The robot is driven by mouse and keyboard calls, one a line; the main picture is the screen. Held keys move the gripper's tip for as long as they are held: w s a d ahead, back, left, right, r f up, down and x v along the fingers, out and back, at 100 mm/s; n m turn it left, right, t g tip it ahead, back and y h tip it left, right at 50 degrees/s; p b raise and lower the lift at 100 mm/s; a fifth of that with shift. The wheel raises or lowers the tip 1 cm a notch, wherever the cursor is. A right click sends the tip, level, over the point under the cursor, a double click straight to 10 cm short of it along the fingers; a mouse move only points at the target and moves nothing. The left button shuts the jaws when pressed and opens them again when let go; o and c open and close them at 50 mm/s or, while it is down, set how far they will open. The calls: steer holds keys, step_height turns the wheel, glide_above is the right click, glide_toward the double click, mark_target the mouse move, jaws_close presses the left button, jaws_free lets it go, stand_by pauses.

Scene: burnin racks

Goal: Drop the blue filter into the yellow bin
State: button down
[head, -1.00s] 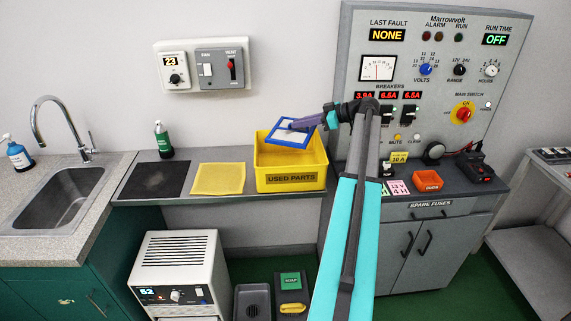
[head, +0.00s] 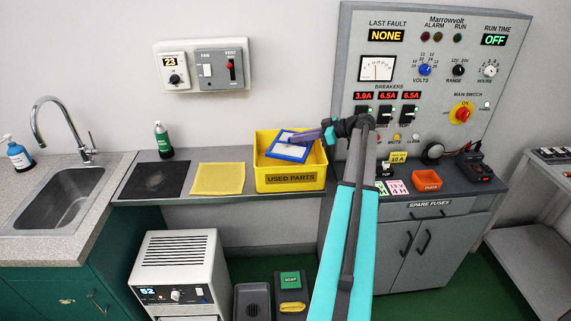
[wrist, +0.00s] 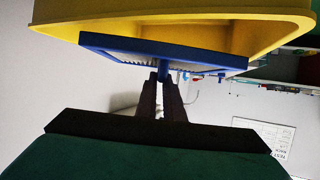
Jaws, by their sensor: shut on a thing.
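The blue filter (head: 288,151) is a flat panel with a blue frame and a pale middle. The bin's floor is hidden.
A yellow cloth-like sheet (head: 217,178) and a dark mat (head: 156,180) lie left of the bin. A green bottle (head: 163,139) stands behind the mat. A grey control panel (head: 430,70) rises to the right, with an orange tray (head: 427,182) before it.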

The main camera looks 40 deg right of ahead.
steer(key=c, duration=1.8)
jaws_free()
steer(key=b+v, duration=0.4)
steer(key=v, duration=1)
steer(key=shift+b, duration=0.3)
steer(key=shift+a, duration=0.1)
